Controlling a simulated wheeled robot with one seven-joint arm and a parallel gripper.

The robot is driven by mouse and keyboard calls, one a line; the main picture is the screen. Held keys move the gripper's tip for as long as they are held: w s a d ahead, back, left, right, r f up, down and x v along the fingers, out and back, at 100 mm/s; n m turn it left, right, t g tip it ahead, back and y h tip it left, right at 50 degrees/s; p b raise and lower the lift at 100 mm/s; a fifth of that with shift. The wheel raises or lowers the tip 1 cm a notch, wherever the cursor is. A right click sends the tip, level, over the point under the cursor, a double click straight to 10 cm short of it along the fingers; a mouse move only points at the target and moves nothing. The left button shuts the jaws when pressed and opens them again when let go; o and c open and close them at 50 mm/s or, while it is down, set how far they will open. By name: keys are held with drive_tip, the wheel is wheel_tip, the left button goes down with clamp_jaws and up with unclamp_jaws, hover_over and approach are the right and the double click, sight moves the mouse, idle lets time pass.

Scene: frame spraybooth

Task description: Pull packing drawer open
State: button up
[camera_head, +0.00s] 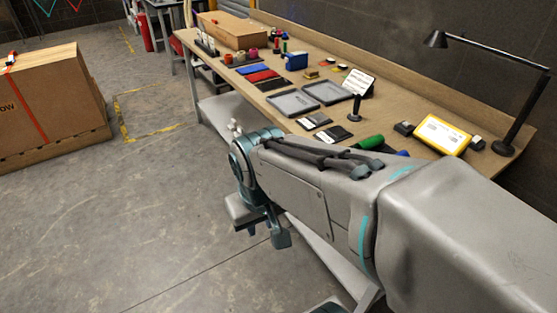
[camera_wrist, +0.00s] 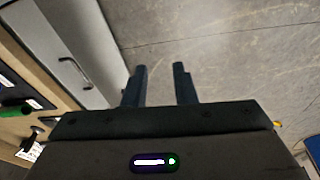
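In the wrist view, a grey drawer front (camera_wrist: 45,38) with a dark curved bar handle (camera_wrist: 75,70) is at the upper left, beside the wooden bench edge. My gripper (camera_wrist: 159,68) is open, with two dark fingers apart and nothing between them but floor behind. The handle lies to the left of the fingers, apart from them. In the head view my arm reaches along the bench front and hides the drawer front and handle; the fingertips cannot be made out clearly there.
The wooden workbench (camera_head: 222,70) holds grey trays (camera_head: 292,103), a blue box (camera_head: 296,61), a yellow-framed device (camera_head: 442,134) and a black lamp (camera_head: 512,115). A large cardboard box (camera_head: 45,100) stands at the left. The concrete floor (camera_head: 130,220) in front of the bench is clear.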

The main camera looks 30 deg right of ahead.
drive_tip(key=w+d+f+g+h+b, duration=0.2)
drive_tip(key=w+d+f+h+b, duration=0.15)
drive_tip(key=d+f+b, duration=0.35)
drive_tip(key=w+d+f+g+h+b, duration=0.25)
drive_tip(key=d+f+h+b, duration=0.2)
drive_tip(key=f, duration=0.35)
drive_tip(key=w+d+f+n+t+h+b, duration=0.1)
drive_tip(key=w+d+f+t+h+b, duration=0.25)
drive_tip(key=w+f+h+b, duration=0.6)
drive_tip(key=w+d, duration=0.1)
drive_tip(key=d, duration=0.3)
drive_tip(key=w+d+y+p, duration=0.1)
drive_tip(key=d, duration=0.4)
drive_tip(key=w+d+f+y+p, duration=0.1)
drive_tip(key=d, duration=0.4)
drive_tip(key=shift+d, duration=0.15)
clamp_jaws()
